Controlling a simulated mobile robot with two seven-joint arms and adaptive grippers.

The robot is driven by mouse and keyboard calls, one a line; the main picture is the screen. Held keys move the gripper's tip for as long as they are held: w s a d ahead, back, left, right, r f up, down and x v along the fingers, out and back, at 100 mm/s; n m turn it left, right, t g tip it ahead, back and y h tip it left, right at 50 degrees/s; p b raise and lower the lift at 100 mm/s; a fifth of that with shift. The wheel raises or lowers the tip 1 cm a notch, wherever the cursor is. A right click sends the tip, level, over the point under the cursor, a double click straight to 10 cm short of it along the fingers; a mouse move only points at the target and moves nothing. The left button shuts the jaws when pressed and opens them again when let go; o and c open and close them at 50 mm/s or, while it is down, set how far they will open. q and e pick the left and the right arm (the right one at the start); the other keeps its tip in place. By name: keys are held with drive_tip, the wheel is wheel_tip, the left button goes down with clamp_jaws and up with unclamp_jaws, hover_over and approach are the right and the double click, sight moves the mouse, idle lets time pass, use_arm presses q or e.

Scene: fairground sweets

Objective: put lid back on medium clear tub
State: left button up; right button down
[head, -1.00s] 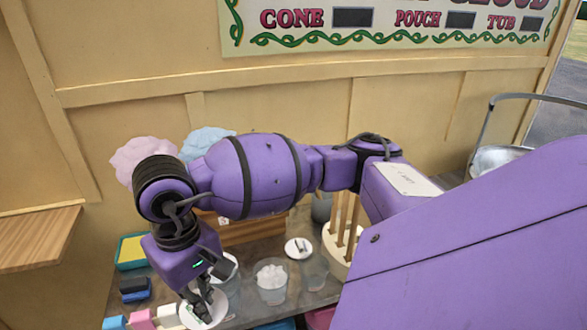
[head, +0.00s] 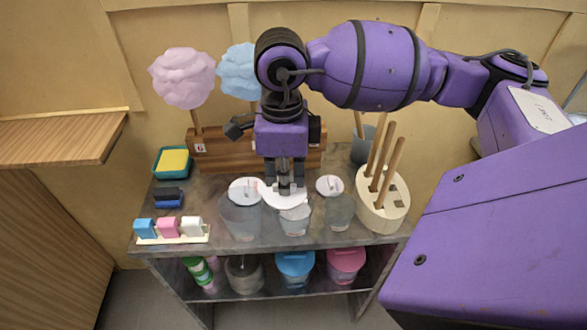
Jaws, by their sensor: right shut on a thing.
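My right gripper (head: 285,188) points down and is shut on a white round lid (head: 270,196). The lid is over the back part of the middle clear tub (head: 294,222), which has white contents near its top. I cannot tell whether lid and tub touch. The gripper hides part of the lid. The left clear tub (head: 241,220) has a white lid (head: 244,190) on top, and the right clear tub (head: 340,213) also has one (head: 330,185). My left gripper is not in view.
A wooden block with upright sticks (head: 383,208) stands at the right. A wooden stand (head: 213,150) with pink (head: 182,77) and blue candy floss is behind. A sponge tray (head: 172,162) and small coloured blocks (head: 168,227) are at the left. A shelf below holds tubs.

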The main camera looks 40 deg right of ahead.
sight(295, 192)
drive_tip(key=m, duration=0.2)
drive_tip(key=d+m, duration=0.1)
drive_tip(key=m, duration=0.2)
drive_tip(key=shift+w+d+r+m, duration=0.1)
drive_tip(key=shift+d+m, duration=0.2)
drive_tip(key=shift+d, duration=0.05)
drive_tip(key=m, duration=0.1)
drive_tip(key=d+m, duration=0.1)
drive_tip(key=m, duration=0.1)
drive_tip(key=shift+w+r+m, duration=0.1)
drive_tip(key=shift+r+m, duration=0.1)
drive_tip(key=shift+m, duration=0.1)
drive_tip(key=shift+d+m+b, duration=0.15)
drive_tip(key=shift+m+b, duration=0.2)
drive_tip(key=shift+m, duration=0.55)
drive_tip(key=shift+f+b, duration=1.3)
drive_tip(key=shift+f, duration=1.45)
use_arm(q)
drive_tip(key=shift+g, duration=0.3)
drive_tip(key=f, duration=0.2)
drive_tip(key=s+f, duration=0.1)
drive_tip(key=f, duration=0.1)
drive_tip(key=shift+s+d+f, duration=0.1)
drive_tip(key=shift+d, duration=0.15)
use_arm(e)
drive_tip(key=shift+f, duration=0.4)
